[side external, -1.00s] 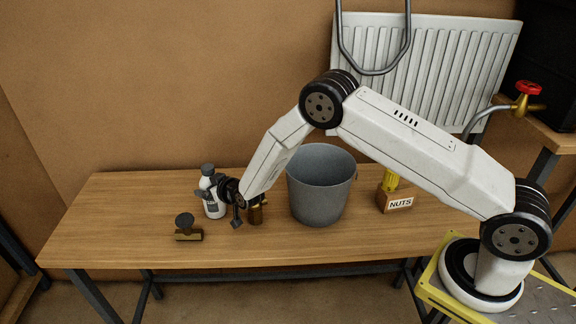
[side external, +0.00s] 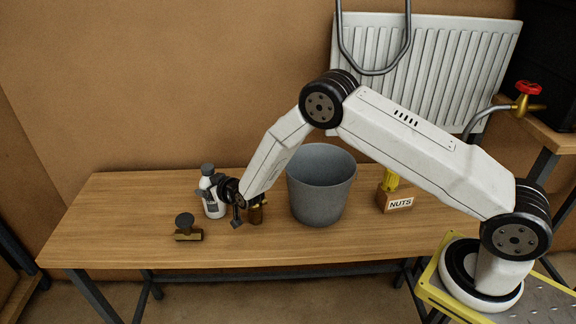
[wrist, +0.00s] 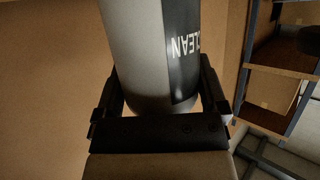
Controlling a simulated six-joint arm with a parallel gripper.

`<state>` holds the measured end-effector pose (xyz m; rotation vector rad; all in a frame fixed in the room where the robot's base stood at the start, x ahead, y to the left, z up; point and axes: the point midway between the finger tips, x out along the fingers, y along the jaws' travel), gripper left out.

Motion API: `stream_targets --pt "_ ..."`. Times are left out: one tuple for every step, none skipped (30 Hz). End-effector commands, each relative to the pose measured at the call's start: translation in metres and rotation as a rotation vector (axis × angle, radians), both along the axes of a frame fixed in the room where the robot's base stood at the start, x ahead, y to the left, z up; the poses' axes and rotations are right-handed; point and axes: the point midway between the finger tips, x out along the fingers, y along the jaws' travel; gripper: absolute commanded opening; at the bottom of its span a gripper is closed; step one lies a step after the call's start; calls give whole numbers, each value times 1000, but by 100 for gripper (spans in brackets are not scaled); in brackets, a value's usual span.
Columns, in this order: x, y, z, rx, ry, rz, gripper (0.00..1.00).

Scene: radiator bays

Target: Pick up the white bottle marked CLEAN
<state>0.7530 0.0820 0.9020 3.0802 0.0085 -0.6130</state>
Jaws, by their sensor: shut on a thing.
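The white bottle (side external: 209,187) with a dark cap stands upright on the wooden table, left of the grey bucket. In the wrist view the bottle (wrist: 137,55) fills the space between the two fingers, and its dark label reads CLEAN. My gripper (wrist: 163,95) is shut on the bottle, one finger on each side. In the side view my gripper (side external: 220,187) reaches the bottle from the right and hides part of it. I cannot tell from the side view whether the bottle's base touches the table.
A brass fitting with a dark knob (side external: 187,231) lies in front of the bottle. A small brass-coloured object (side external: 256,212) stands just right of my gripper. A grey bucket (side external: 319,195) and a box marked NUTS (side external: 397,203) are further right. The table's left end (side external: 100,215) is clear.

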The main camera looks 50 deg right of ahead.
Motion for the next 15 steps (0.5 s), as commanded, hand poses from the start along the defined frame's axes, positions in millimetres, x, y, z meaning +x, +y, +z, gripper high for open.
stream_targets --pt "1 0 2 0 -6 0 0" --pt "1 0 3 0 -6 0 0" --pt "1 0 3 1 -6 0 0" --pt "1 0 3 1 -6 0 0" --pt "1 0 4 1 -6 0 0" --pt "2 0 5 1 -7 0 0" --pt "2 0 6 1 -7 0 0" --pt "2 0 8 1 -7 0 0" --pt "2 0 10 1 -8 0 0" --pt "2 0 11 1 -8 0 0" --pt "2 0 13 1 -8 0 0" --pt "2 0 16 1 -7 0 0" --pt "1 0 18 1 -7 0 0" --pt "2 0 21 1 -8 0 0" --pt "2 0 25 1 -7 0 0"
